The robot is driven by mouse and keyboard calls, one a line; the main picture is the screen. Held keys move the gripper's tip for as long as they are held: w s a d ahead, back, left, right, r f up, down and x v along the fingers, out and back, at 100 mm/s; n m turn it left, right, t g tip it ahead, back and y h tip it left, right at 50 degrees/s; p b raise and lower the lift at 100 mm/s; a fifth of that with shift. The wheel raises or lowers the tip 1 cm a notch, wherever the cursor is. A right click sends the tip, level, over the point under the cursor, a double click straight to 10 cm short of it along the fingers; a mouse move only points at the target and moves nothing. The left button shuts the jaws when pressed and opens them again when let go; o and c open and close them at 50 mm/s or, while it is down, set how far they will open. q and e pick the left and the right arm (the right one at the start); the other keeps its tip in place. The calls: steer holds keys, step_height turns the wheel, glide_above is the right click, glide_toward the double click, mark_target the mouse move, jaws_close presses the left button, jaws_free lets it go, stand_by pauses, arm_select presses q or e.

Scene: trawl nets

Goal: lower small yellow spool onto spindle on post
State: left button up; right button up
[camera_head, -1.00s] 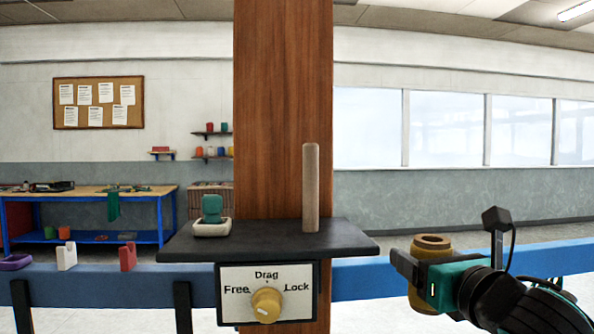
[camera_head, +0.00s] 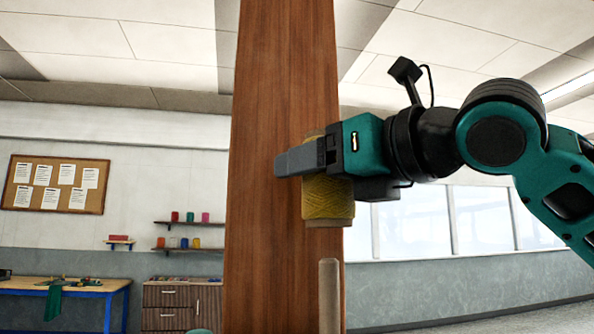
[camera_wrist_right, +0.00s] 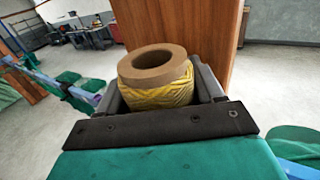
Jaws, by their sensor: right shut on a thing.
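The small yellow spool (camera_head: 328,198) is upright in my right gripper (camera_head: 298,160), in front of the wooden post (camera_head: 272,110). The jaws are shut around its upper part, and its lower part shows below them. In the wrist view the spool (camera_wrist_right: 158,84) shows its brown core ring and open bore from above, between the fingers (camera_wrist_right: 160,95). The wooden spindle (camera_head: 329,295) stands below the spool in the head view, its top a little under the spool's bottom with a gap between. The spindle's base is out of view. My left gripper is not in view.
The post rises through the middle, close behind the spool. Shelves with small spools (camera_head: 190,217), a cork board (camera_head: 57,184) and a blue-legged bench (camera_head: 75,285) are far behind. Windows (camera_head: 450,220) line the right wall.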

steer(key=shift+a, duration=0.15)
steer(key=shift+f, duration=1.35)
stand_by(0.5)
steer(key=shift+f+b, duration=0.6)
steer(key=shift+f, duration=0.5)
steer(key=b, duration=0.2)
glide_above(338, 304)
steer(key=x, duration=0.3)
steer(key=shift+f, duration=2.3)
steer(key=shift+s+f+b, duration=0.1)
steer(key=shift+f+b, duration=1.4)
steer(key=shift+f, duration=1.05)
